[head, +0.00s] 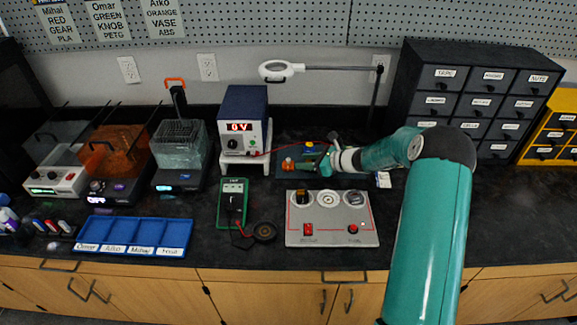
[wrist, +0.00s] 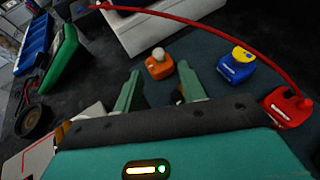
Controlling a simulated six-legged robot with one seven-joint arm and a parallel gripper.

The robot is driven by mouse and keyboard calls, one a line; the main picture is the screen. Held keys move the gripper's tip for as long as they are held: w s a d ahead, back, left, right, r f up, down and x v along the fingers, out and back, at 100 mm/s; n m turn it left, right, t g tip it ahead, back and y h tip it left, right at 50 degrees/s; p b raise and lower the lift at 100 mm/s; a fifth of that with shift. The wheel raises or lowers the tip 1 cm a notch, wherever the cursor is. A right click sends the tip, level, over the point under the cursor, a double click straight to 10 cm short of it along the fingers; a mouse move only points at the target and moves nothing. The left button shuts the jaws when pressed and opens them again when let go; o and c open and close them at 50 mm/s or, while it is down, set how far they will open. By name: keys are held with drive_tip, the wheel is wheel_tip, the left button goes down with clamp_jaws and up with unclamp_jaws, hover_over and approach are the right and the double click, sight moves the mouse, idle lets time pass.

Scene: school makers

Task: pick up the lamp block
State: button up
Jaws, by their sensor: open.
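The lamp block, an orange block with a pale round bulb on top, stands on a dark blue mat. In the wrist view the lamp block (wrist: 158,66) is just beyond and between my fingertips, with no contact visible. In the head view the lamp block (head: 288,165) is at the mat's left, left of my gripper (head: 319,162). My gripper (wrist: 160,78) is open and empty, its two green fingers spread toward the block. The block's lower near side is partly hard to see.
A blue block with a yellow top (wrist: 237,63) and a red block (wrist: 287,106) with a red wire stand to the right in the wrist view. The power supply (head: 243,110) is behind left. A grey switch panel (head: 331,232) lies in front of the mat.

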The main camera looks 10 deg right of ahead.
sight(292, 164)
drive_tip(key=x, duration=0.3)
drive_tip(key=r+x, duration=0.1)
drive_tip(key=x, duration=0.1)
drive_tip(key=shift+w+a+f, duration=0.1)
drive_tip(key=shift+w+a, duration=0.1)
drive_tip(key=shift+a, duration=0.05)
clamp_jaws()
